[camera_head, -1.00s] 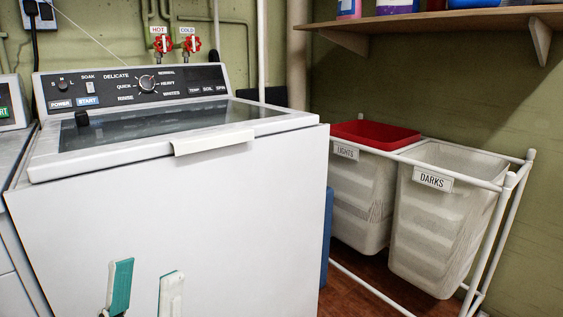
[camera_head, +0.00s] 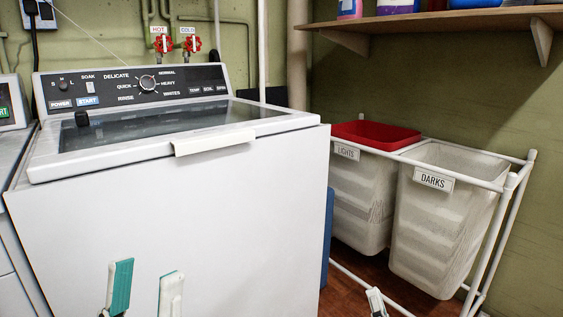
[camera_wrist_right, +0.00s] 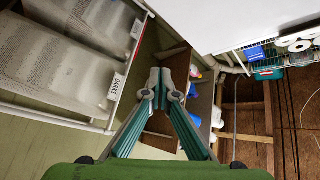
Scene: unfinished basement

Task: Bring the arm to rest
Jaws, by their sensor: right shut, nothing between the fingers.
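My left gripper (camera_head: 145,290) is at the bottom left of the head view, in front of the washer's white front panel. Its two fingers stand apart with nothing between them. My right gripper (camera_head: 376,301) just shows at the bottom edge of the head view, right of the washer and in front of the laundry sorter. In the right wrist view its teal-and-grey fingers (camera_wrist_right: 160,78) meet at the tips, shut and empty. Most of both arms is out of view.
The white washer (camera_head: 250,220) fills the left and middle. A sorter frame (camera_head: 508,181) holds translucent bins (camera_head: 440,235) and a red tub (camera_head: 376,134) at the right. A wooden shelf (camera_head: 450,20) with bottles is above. Red-brown floor shows under the sorter.

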